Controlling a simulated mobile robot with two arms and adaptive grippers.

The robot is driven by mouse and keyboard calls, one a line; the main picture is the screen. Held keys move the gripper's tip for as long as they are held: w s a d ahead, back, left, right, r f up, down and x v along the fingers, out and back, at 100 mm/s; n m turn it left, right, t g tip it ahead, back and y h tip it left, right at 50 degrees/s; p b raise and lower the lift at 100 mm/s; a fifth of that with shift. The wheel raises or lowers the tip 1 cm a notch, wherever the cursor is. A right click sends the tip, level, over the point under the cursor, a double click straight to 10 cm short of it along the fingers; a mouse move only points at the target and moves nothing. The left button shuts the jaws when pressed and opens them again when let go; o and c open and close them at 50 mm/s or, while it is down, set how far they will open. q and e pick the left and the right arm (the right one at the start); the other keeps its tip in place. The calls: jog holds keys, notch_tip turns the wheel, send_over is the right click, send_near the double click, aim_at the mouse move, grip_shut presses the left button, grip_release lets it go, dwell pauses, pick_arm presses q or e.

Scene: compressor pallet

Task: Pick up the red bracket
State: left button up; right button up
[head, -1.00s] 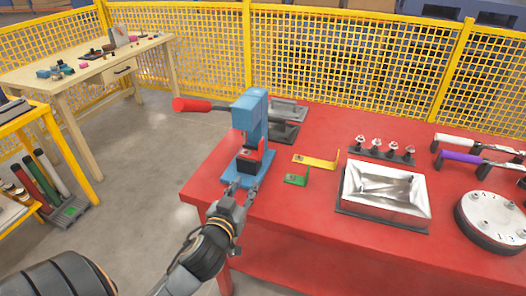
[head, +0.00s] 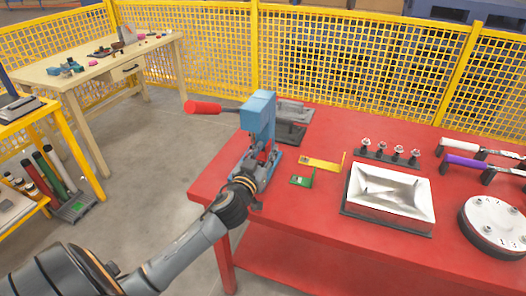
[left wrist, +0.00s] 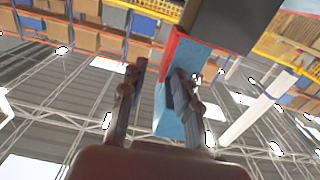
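The red bracket shows in the left wrist view as a thin red edge (left wrist: 172,52) against the blue press (left wrist: 195,62). In the head view it is hidden behind my left gripper (head: 262,158), which is at the front of the blue press (head: 260,112) on the red table. In the left wrist view the two fingers of my left gripper (left wrist: 160,70) stand apart, with the red edge between their tips, nearer the right finger. I cannot tell whether either finger touches it. My right gripper is not in view.
A green bracket (head: 303,181) and a yellow bracket (head: 322,164) lie right of the press on the red table (head: 300,215). A metal tray (head: 388,195) stands further right. The press's red-handled lever (head: 204,107) sticks out to the left.

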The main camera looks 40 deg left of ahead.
pick_arm(q)
jog(key=x, duration=0.3)
jog(key=shift+w+a, duration=0.2)
jog(key=shift+w, duration=0.05)
jog(key=shift+c, duration=0.2)
grip_shut()
jog(key=shift+r, duration=0.15)
